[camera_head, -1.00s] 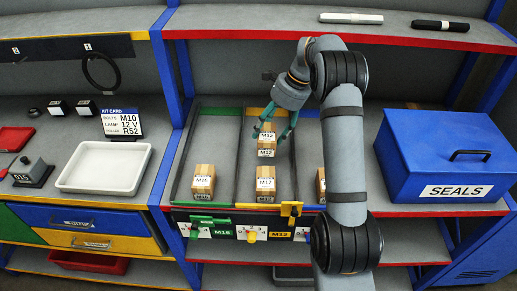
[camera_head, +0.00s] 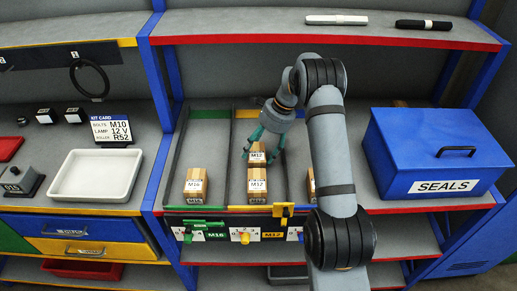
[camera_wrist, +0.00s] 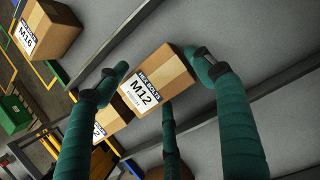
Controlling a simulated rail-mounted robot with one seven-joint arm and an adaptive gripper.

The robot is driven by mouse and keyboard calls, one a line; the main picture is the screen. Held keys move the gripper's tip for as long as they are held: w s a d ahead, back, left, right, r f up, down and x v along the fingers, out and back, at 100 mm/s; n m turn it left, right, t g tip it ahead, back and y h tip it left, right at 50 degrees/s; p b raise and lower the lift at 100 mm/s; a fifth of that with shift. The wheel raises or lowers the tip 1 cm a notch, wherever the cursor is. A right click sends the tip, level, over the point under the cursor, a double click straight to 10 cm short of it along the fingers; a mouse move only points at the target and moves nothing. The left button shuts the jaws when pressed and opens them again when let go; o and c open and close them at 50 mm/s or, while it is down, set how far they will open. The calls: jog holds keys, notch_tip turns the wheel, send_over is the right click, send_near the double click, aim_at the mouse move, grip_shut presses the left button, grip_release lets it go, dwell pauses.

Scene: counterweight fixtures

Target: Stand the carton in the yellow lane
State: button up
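The carton, a brown box with a white M12 label, is in the wrist view (camera_wrist: 172,68) and in the head view (camera_head: 257,147). It is upright over the yellow lane (camera_head: 238,170), behind another M12 carton (camera_head: 257,174). The front carton hides its lower part in the head view; I cannot tell whether its base touches the lane. My gripper (camera_head: 263,147) has its dark green fingers around the carton. In the wrist view one finger is at each side and a third is at its lower edge.
An M16 carton (camera_head: 197,174) stands in the left lane. Another carton (camera_head: 311,180) is in the right lane, partly behind my arm. Dark rails separate the lanes. A blue SEALS box (camera_head: 430,145) stands at the right, and a white tray (camera_head: 60,190) at the left.

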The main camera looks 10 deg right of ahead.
jog(key=shift+o, duration=1.3)
jog(key=shift+r, duration=0.1)
jog(key=shift+d+r, duration=0.15)
jog(key=shift+r, duration=0.2)
jog(key=b+v, duration=0.2)
jog(key=v, duration=0.9)
jog(key=shift+r, duration=0.15)
